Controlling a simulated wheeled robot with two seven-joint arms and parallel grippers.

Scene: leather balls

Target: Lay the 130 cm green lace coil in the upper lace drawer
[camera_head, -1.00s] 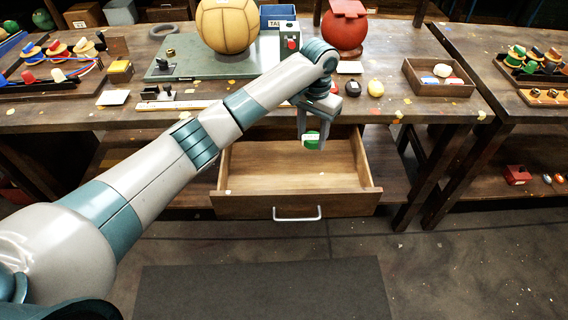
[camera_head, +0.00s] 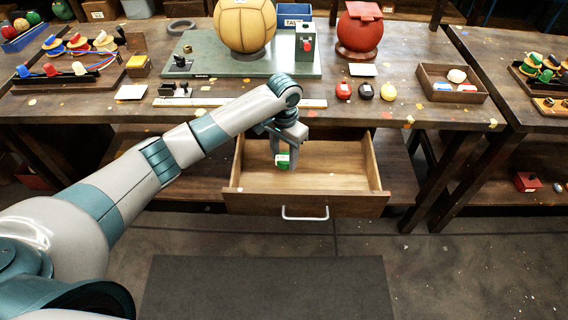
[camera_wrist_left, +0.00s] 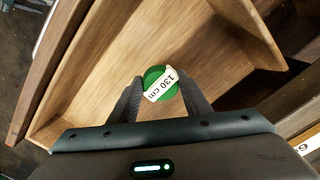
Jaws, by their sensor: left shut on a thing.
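The green lace coil (camera_wrist_left: 160,84) has a white label reading "130 cm". My left gripper (camera_wrist_left: 158,95) is shut on it, one finger on each side. In the head view the coil (camera_head: 283,160) hangs below my left gripper (camera_head: 284,150), over the left part of the open drawer (camera_head: 345,180). The drawer is pulled out from under the bench, and its wooden floor is bare where it shows. I cannot tell whether the coil touches the floor. My right gripper is not in view.
On the bench (camera_head: 60,105) stand a large tan ball (camera_head: 244,25), a red ball (camera_head: 361,30) and an open wooden box (camera_head: 430,92) at the right. The drawer's right part is clear.

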